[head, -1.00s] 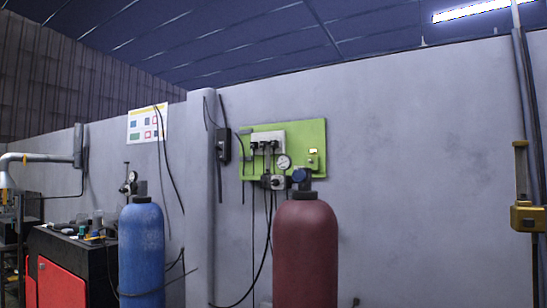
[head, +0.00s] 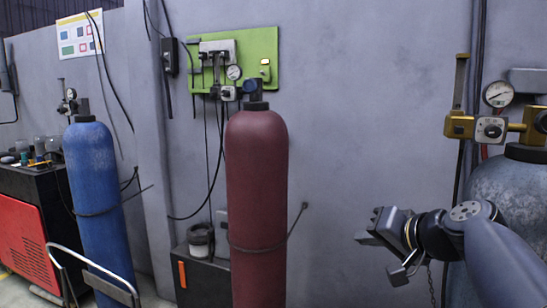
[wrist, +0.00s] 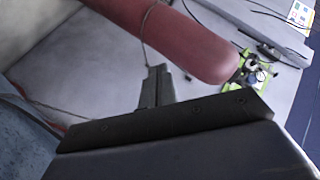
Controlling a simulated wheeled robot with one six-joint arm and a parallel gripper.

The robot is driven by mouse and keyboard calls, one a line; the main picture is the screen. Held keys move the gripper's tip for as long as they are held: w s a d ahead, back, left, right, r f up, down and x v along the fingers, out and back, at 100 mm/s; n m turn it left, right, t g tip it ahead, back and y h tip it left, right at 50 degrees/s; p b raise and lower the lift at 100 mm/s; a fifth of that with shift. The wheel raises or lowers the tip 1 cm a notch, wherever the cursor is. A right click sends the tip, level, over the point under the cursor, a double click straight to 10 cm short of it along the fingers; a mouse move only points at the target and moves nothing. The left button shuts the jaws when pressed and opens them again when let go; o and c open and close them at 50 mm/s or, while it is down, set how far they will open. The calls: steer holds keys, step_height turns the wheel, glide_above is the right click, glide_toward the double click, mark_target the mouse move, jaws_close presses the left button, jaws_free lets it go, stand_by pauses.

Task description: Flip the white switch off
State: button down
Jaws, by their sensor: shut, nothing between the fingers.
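A green board (head: 262,45) hangs on the grey wall in the head view. On its right part is a small brass-coloured fitting with a pale top (head: 265,64), which may be the white switch; its position is too small to read. In the wrist view the green board (wrist: 240,84) shows small at the right, beyond the red cylinder, and I cannot make out a switch there. My gripper (head: 364,239) is shut and empty, in front of the bare wall, right of and below the board. Its shut fingers also show in the wrist view (wrist: 157,72).
A dark red gas cylinder (head: 257,190) stands below the board, between it and my gripper's side. A blue cylinder (head: 98,205) stands left. A grey cylinder with a brass valve and gauge (head: 497,95) stands close behind my arm at right. The wall between is clear.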

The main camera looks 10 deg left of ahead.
steer(key=w+r+n+t+y, duration=0.1)
steer(key=w+r+n+y, duration=0.1)
steer(key=r, duration=0.9)
steer(key=w+r+n+t+y, duration=0.1)
steer(key=w+r+n+y, duration=0.1)
steer(key=r, duration=1)
steer(key=w+r+n+t+y, duration=0.2)
steer(key=r+y, duration=0.3)
steer(key=r, duration=0.6)
steer(key=shift+w+d+r+n, duration=0.15)
steer(key=shift+w+d+n, duration=0.2)
steer(key=shift+n, duration=0.55)
